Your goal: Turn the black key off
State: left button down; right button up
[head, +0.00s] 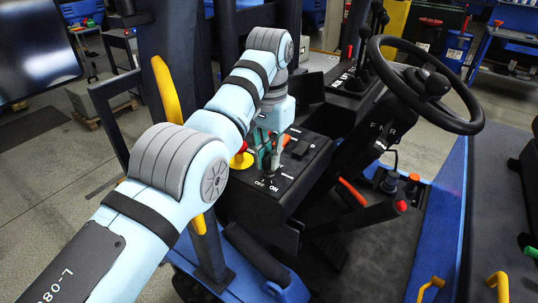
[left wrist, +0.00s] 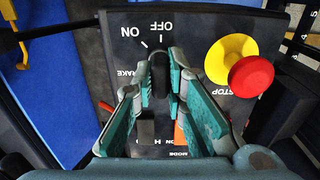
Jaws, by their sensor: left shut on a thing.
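The black key (left wrist: 158,72) stands on the dark control panel (left wrist: 205,135), below the ON and OFF labels in the left wrist view. It looks roughly upright in that picture, closer in line with the OFF mark than the slanted ON mark. My left gripper (left wrist: 160,78) is shut on the key, with one teal-padded finger on each side of it. In the head view my left gripper (head: 268,152) reaches down onto the panel and hides most of the key. My right gripper is not in view.
A red stop button (left wrist: 251,76) on a yellow base is close beside the gripper. The steering wheel (head: 458,62) and column stand to the right in the head view. A red-tipped lever (head: 375,216) is in front of the panel. A yellow grab bar (head: 166,90) is behind my arm.

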pick_arm(q)
jog(key=shift+r, duration=0.15)
jog(key=c, duration=1.6)
grip_release()
